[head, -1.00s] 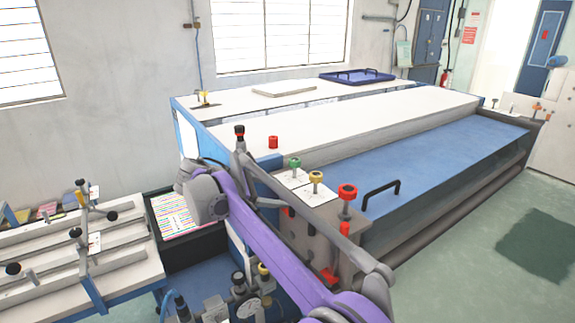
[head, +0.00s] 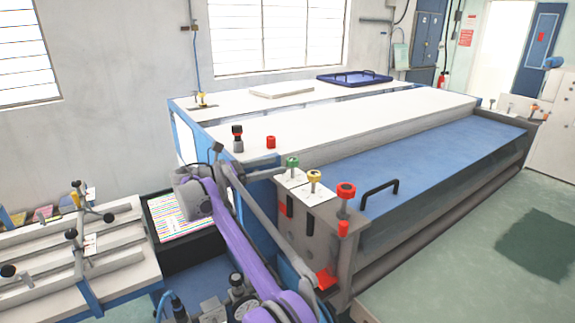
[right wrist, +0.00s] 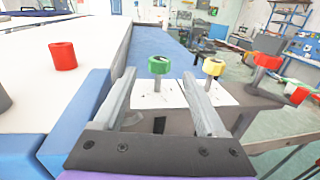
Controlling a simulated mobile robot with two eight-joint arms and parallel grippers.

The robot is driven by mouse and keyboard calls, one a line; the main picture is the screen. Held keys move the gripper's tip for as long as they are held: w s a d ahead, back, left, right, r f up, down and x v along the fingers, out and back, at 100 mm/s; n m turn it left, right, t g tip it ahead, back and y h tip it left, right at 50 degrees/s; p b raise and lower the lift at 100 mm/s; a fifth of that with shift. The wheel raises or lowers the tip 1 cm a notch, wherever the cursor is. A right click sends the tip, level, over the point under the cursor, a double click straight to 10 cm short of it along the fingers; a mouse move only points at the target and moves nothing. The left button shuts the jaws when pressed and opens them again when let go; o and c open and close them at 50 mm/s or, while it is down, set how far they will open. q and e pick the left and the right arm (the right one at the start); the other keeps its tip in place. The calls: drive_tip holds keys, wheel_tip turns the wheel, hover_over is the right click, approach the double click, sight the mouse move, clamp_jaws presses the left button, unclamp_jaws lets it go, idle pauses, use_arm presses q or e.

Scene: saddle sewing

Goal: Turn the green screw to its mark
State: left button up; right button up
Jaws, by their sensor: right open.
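The green screw (head: 292,163) stands upright on a white marked plate (head: 290,180) at the near left corner of the blue-topped machine. In the right wrist view the green screw (right wrist: 159,66) shows between my open fingers, near their tips, with its grey stem below. Its mark on the plate is too small to read. My right gripper (head: 277,171) is open, just left of the green screw in the head view; it also shows in the right wrist view (right wrist: 160,78). I cannot tell whether a finger touches the screw. My left gripper is not in view.
A yellow screw (head: 314,177) stands close right of the green one, then a red knob (head: 346,191). A red cap (head: 271,142) and a black-and-red knob (head: 238,139) stand on the white surface behind. A black handle (head: 380,193) rises from the blue top.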

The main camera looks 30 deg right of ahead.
sight(288, 160)
drive_tip(key=d, duration=0.5)
drive_tip(key=shift+s+d, duration=0.1)
drive_tip(key=shift+s, duration=0.1)
clamp_jaws()
